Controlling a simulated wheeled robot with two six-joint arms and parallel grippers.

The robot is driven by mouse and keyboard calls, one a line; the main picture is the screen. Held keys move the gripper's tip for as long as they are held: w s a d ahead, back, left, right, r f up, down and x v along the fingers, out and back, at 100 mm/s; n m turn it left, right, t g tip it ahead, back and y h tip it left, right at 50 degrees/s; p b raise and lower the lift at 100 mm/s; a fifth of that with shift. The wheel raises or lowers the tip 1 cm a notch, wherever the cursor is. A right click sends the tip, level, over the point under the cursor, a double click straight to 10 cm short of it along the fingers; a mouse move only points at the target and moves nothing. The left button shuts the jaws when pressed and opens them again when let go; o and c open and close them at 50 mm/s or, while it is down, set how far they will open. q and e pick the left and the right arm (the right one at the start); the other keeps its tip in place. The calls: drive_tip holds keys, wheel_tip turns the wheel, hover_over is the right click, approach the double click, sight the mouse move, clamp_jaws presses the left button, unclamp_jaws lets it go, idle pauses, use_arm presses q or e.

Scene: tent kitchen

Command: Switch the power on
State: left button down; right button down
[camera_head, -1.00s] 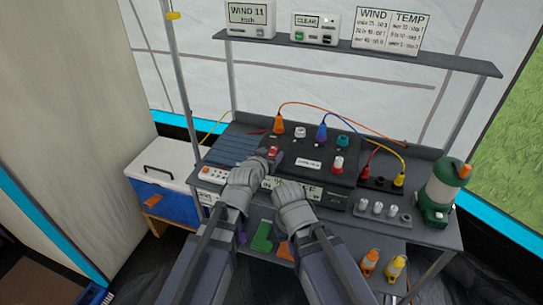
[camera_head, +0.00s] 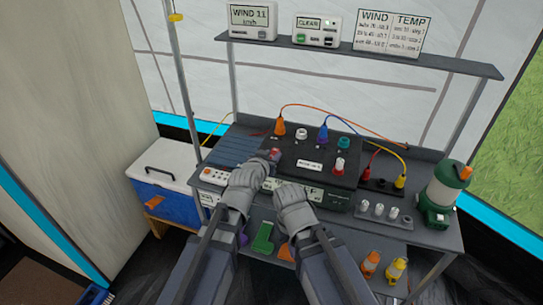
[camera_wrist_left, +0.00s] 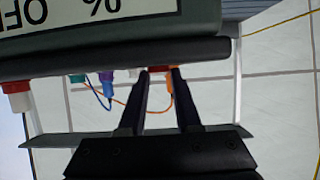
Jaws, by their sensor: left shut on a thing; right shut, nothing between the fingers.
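A black power box (camera_head: 325,150) with plugs and knobs on top stands on the grey table. My left gripper (camera_head: 273,155) is at its left side, shut on a small red switch (camera_head: 276,151). In the left wrist view, a little red (camera_wrist_left: 158,69) shows between the fingertips; the fingers hide most of the switch. The box's pale front panel (camera_wrist_left: 85,15) shows there upside down, with part of the lettering "OFF" and a percent sign. My right gripper (camera_head: 281,184) is shut and empty in front of the box, below and right of the left one, hiding part of its front.
Orange and blue plugs (camera_head: 323,134) with cables stand on the box. A green lantern (camera_head: 440,195) stands at the table's right end. A blue cooler (camera_head: 165,190) is at left. A shelf (camera_head: 400,68) with weather displays hangs above. Bottles (camera_head: 370,263) stand below.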

use_arm(q)
drive_tip(key=shift+r+p, duration=0.2)
drive_tip(key=shift+p, duration=0.15)
drive_tip(key=g+p, duration=0.1)
drive_tip(key=p, duration=0.1)
drive_tip(key=r+g+p, duration=0.1)
drive_tip(key=p, duration=0.1)
drive_tip(key=shift+w+d+y+p, duration=0.1)
drive_tip(key=shift+w+y+p, duration=0.2)
drive_tip(key=shift+y+p, duration=0.1)
drive_tip(key=shift+f+g+p, duration=0.2)
drive_tip(key=shift+g+p, duration=0.15)
drive_tip(key=shift+g, duration=0.15)
drive_tip(key=shift+f, duration=0.1)
drive_tip(key=c, duration=0.6)
unclamp_jaws()
drive_tip(key=shift+s, duration=0.1)
